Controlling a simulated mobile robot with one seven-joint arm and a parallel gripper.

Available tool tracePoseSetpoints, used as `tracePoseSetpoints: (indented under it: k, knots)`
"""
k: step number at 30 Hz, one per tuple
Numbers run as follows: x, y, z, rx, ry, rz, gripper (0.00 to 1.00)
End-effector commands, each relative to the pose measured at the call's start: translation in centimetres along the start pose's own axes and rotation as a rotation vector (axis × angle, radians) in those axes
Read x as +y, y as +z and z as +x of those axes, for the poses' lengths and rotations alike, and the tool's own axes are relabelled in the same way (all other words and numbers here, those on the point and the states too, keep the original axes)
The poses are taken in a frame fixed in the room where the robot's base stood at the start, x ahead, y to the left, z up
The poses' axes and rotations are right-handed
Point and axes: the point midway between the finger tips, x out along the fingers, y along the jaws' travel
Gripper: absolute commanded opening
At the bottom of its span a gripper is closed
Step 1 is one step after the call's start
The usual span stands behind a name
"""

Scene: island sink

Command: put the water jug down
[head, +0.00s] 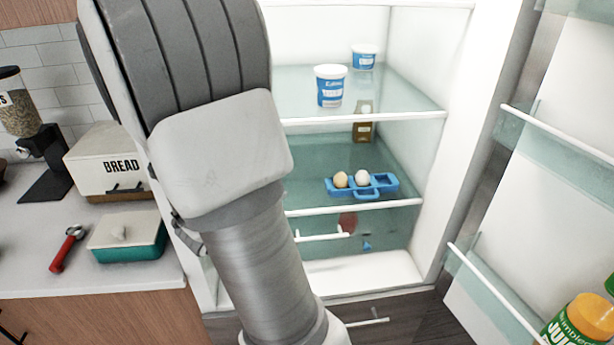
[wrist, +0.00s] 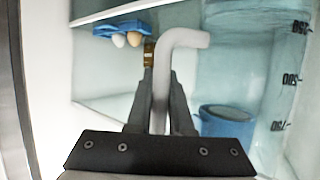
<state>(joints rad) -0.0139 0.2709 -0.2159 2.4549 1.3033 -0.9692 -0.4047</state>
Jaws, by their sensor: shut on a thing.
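The water jug is a clear measuring jug (wrist: 265,75) with dark volume marks, at the right of the wrist view. Its pale grey bent handle (wrist: 185,40) runs between the two dark fingers of my gripper (wrist: 160,85), which is shut on it. The wrist picture appears upside down. The jug is held by the fridge shelves; whether its base touches a shelf cannot be told. In the head view my arm hides both the jug and my gripper.
The open fridge has a glass upper shelf (head: 410,105) with two blue-and-white tubs (head: 330,88). Below are a brown carton (head: 363,122) and a blue egg tray (head: 378,185) with two eggs. The open door (head: 560,165) holds a juice bottle (head: 583,322). A counter (head: 100,270) stands left.

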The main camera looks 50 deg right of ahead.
Motion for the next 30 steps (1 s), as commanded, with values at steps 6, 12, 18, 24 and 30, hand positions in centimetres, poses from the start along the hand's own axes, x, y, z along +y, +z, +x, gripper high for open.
tracePoseSetpoints:
  k: [6, 12, 18, 24, 30]
  knots:
    - [0.2, -2.0, 4.8, 0.004, 0.007, 0.003, 0.0]
    - [0.1, -4.0, 9.6, 0.004, 0.005, 0.003, 0.0]
    - [0.1, -5.8, 13.8, 0.005, 0.004, 0.002, 0.0]
    - [0.0, -6.6, 15.6, 0.003, 0.002, 0.002, 0.0]
    - [0.0, -5.0, 16.4, 0.001, 0.002, 0.0, 0.0]
